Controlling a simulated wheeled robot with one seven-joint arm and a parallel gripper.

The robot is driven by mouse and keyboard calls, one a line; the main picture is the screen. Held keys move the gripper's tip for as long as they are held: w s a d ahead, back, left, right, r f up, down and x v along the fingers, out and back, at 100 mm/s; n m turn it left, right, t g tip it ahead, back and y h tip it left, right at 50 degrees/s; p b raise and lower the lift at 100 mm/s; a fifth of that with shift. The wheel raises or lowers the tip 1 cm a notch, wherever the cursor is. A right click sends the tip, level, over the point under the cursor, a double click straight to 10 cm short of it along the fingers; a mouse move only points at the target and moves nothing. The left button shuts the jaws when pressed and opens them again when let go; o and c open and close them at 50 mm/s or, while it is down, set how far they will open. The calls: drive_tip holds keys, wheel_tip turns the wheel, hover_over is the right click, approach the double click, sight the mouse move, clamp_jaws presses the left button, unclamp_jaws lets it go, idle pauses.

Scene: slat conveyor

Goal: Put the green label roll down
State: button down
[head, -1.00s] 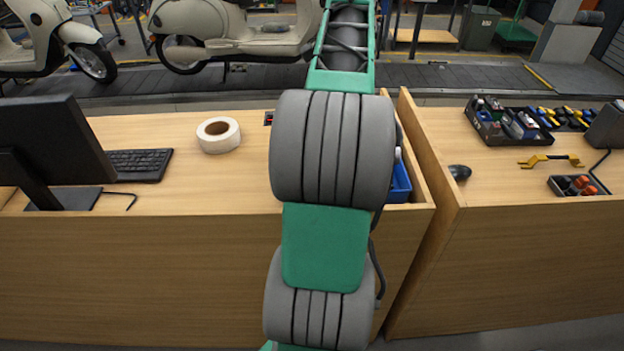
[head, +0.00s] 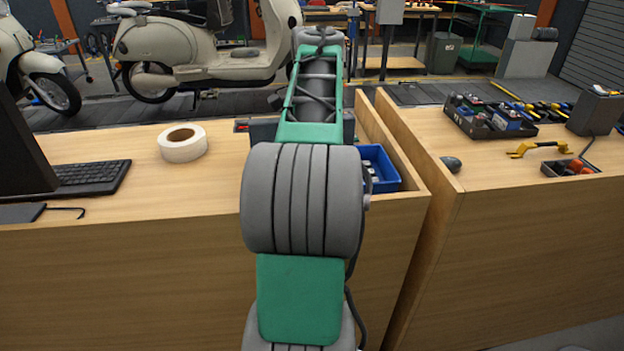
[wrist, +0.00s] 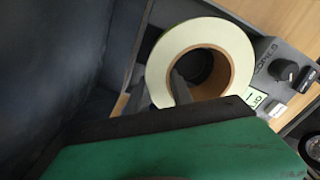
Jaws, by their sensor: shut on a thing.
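A pale, faintly green label roll (wrist: 235,45) with a brown core shows large in the wrist view. My gripper (wrist: 158,93) is shut on its wall. One dark finger is inside the core and the other is at the outer side. The roll is in front of a grey panel; whether it touches anything below cannot be told. In the head view my arm hides the gripper and the held roll.
A white tape roll (head: 183,152) lies on the wooden bench (head: 130,210), right of a keyboard (head: 92,178). A blue bin (head: 384,187) stands right of my arm. The wrist view shows a grey panel with knobs (wrist: 287,70). A second bench (head: 490,180) is at the right.

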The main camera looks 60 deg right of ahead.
wheel_tip(320, 180, down, 2)
drive_tip(key=shift+f+b, duration=0.15)
drive_tip(key=shift+b, duration=0.45)
drive_tip(key=c, duration=1.1)
unclamp_jaws()
drive_tip(key=shift+c, duration=0.2)
wheel_tip(320, 180, up, 12)
drive_tip(key=p, duration=1.2)
